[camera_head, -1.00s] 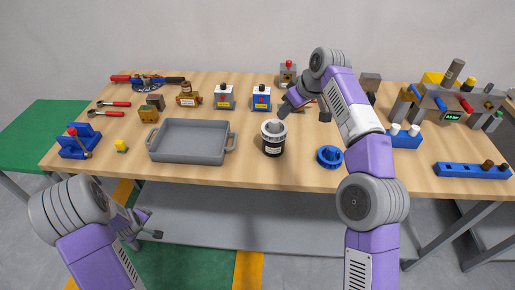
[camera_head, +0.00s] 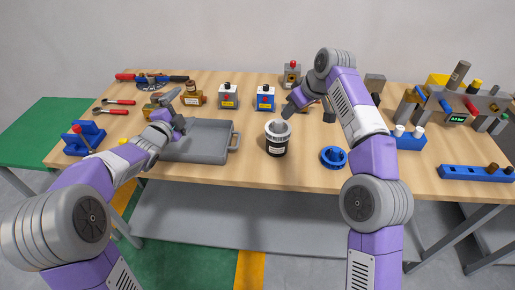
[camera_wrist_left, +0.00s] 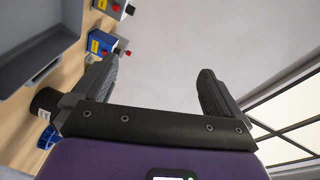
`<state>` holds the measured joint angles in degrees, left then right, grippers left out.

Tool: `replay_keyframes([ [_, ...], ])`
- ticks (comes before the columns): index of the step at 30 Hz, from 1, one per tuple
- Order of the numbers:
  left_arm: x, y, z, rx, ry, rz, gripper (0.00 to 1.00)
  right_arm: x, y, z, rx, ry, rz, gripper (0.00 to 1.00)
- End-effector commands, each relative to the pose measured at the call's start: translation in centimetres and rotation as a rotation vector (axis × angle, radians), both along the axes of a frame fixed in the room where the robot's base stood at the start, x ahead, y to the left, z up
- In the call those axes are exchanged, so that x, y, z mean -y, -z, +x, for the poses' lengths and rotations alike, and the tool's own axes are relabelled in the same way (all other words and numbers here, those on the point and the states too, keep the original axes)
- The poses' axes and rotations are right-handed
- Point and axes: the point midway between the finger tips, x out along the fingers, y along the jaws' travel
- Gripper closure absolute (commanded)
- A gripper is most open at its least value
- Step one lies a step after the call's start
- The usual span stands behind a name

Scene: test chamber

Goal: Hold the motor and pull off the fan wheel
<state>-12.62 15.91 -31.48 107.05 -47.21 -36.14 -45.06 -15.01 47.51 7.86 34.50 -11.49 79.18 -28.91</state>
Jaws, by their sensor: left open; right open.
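A dark cylinder with a white label and a grey top, which looks like the motor (camera_head: 277,143), stands upright near the table's front middle. A blue ribbed wheel (camera_head: 333,158), perhaps the fan wheel, lies on the table to its right, apart from it. Both show partly at the left edge of the left wrist view, the motor (camera_wrist_left: 44,101) and the blue wheel (camera_wrist_left: 46,139). My left gripper (camera_head: 170,121) is open and empty over the grey tray's left side. My right gripper (camera_head: 290,108) is open just behind and above the motor; its fingers are partly hidden.
The grey tray (camera_head: 205,156) lies left of the motor. Small boxes with red knobs, one white (camera_head: 228,97) and one blue (camera_head: 265,98), stand behind. A blue rack (camera_head: 475,173) and a grey fixture (camera_head: 450,100) are at the right. Bare table lies in front of the motor.

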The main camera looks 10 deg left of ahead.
Motion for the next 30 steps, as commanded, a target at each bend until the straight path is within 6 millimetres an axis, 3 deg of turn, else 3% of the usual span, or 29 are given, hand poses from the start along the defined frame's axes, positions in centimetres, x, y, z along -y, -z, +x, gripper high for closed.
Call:
replay_keyframes([
  [1,2.8,-0.7,0.3,0.041,0.08,0.118,0.0,0.0,0.0,0.0,0.0,0.0,0.0,0.57],
  [6,10.5,-1.4,0.4,0.192,0.302,0.522,0.0,0.0,0.0,0.0,0.0,0.0,0.0,0.57],
  [12,17.1,1.1,0.4,0.352,0.5,0.962,0.0,0.0,0.0,0.0,0.0,0.0,0.0,0.57],
  [15,19.4,3.6,0.4,0.422,0.585,1.166,0.0,0.0,0.0,0.0,0.0,0.0,0.0,0.57],
  [21,22.2,9.6,0.7,0.542,0.733,1.52,0.0,0.0,0.0,0.0,0.0,0.0,0.0,0.57],
  [25,23.1,12.7,0.7,0.606,0.804,1.676,0.0,0.0,0.0,0.0,0.0,0.0,0.0,0.57],
  [30,23.6,14.9,0.6,0.659,0.854,1.789,0.0,0.0,0.0,0.0,0.0,0.0,0.0,0.57],
])
